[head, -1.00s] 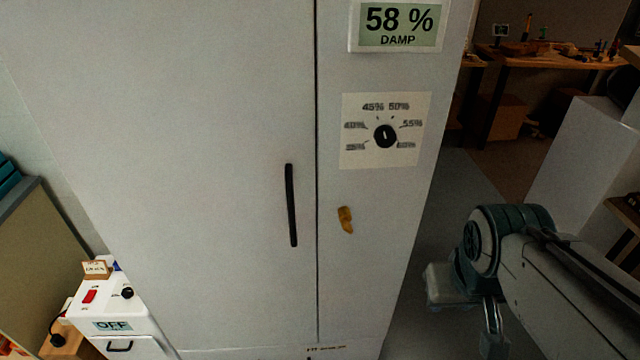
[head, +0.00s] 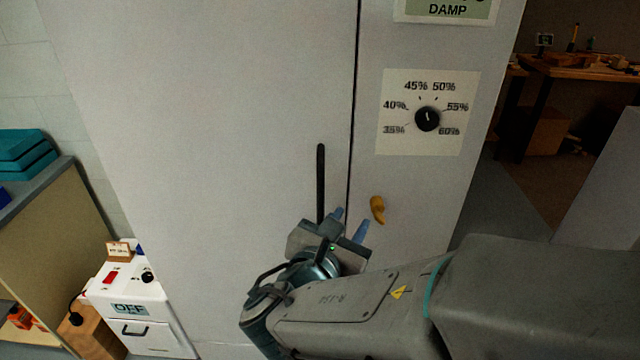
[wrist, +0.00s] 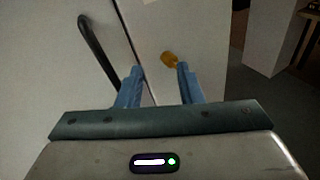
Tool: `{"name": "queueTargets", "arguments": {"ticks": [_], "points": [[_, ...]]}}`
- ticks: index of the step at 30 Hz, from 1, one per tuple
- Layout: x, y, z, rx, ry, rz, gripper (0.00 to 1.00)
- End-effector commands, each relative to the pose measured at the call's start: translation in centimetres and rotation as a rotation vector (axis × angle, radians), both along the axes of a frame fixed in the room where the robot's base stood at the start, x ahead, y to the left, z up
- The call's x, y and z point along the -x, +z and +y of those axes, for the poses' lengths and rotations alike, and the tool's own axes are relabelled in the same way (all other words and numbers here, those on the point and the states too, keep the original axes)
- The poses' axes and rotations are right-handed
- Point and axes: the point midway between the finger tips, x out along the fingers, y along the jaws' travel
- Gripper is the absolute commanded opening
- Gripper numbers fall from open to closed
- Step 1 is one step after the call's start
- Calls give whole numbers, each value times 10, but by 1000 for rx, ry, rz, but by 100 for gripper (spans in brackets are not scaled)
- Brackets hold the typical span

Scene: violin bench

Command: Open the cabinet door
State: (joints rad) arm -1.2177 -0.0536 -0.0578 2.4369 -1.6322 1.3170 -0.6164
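The tall pale cabinet's door (head: 220,120) is shut, with a dark seam along its right edge. Its black vertical bar handle (head: 320,180) stands near that seam; my gripper hides the lower end in the head view. My gripper (head: 350,222) is in front of the cabinet, just right of the handle's lower part. In the wrist view the two blue fingers (wrist: 158,82) are spread with nothing between them. There the handle (wrist: 98,48) lies left of both fingers, outside the gap.
Right of the seam, a fixed panel carries a yellow-brown hook-like piece (head: 377,209), a humidity dial (head: 427,118) and a DAMP display (head: 447,10). A white box marked OFF (head: 130,290) stands at lower left. Open floor lies right of the cabinet.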

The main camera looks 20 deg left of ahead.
Motion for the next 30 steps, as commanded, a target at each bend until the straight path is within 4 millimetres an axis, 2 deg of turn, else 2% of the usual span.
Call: {"name": "queueTargets", "arguments": {"ticks": [1, 4, 7, 11, 17, 24, 30], "points": [[7, -1, 21, 47, 72, -33, 33], [18, 3, 49, 115, 171, -88, 33], [24, 6, 65, 153, 225, -122, 33], [20, 8, 71, 165, 242, -135, 33], [-14, 8, 71, 165, 238, -134, 33], [-66, 8, 73, 165, 239, -133, 33], [-97, 8, 74, 164, 240, -133, 33]]}}
